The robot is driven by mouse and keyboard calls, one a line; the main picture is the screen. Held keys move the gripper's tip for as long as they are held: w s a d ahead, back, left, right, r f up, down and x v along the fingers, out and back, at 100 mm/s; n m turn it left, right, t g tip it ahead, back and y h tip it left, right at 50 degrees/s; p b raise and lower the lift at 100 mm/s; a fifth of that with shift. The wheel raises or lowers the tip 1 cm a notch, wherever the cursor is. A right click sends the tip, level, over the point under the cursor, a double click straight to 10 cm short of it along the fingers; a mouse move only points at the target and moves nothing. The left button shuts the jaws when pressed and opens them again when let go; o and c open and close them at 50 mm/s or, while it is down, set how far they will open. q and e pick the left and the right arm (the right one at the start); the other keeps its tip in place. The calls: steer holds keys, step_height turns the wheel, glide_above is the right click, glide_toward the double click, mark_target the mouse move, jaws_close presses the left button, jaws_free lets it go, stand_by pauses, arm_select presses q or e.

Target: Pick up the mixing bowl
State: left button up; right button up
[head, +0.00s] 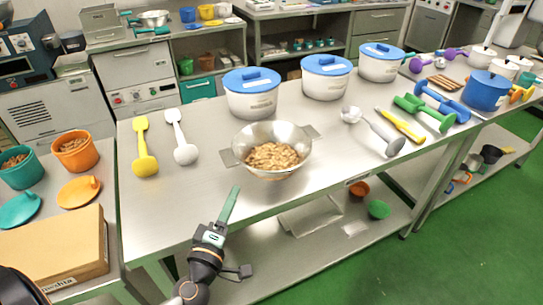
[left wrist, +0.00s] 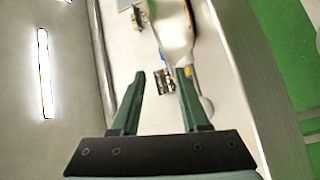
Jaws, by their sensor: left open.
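The mixing bowl (head: 297,150) is a shiny metal bowl with two flat side handles, and it holds brown nuts. It stands upright near the front edge of the steel table. My left gripper (head: 232,197) is at the table's front edge, in front of the bowl and to its left, apart from it. In the left wrist view its two green fingers (left wrist: 161,73) are spread with nothing held between them. A shiny curved part of the bowl (left wrist: 174,30) shows beyond the fingertips, toward the right finger. My right gripper is not in view.
A yellow scoop (head: 145,160) and a white scoop (head: 183,150) lie left of the bowl. Blue-lidded white pots (head: 252,103) stand behind it. Table (head: 215,170) around the bowl is clear.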

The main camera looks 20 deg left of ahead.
mark_target(229, 158)
arm_select(q)
steer(key=a+n+y, duration=0.1)
steer(key=w+a+n+g, duration=0.1)
steer(key=n, duration=0.1)
steer(key=a+n+y, duration=0.1)
steer(key=a+n, duration=0.1)
steer(key=shift+w+r+y, duration=0.2)
steer(key=shift+w+y, duration=0.05)
steer(key=shift+y, duration=0.05)
steer(key=x, duration=0.6)
steer(key=shift+f, duration=0.15)
steer(key=shift+f+b+x, duration=0.15)
steer(key=shift+f+x, duration=0.05)
steer(key=shift+x, duration=1.3)
steer(key=shift+f+b+x, duration=0.15)
steer(key=shift+f+x, duration=0.05)
steer(key=shift+x, duration=1.3)
steer(key=shift+s+a, duration=0.1)
steer(key=shift+a, duration=0.1)
jaws_close()
steer(key=shift+r, duration=0.1)
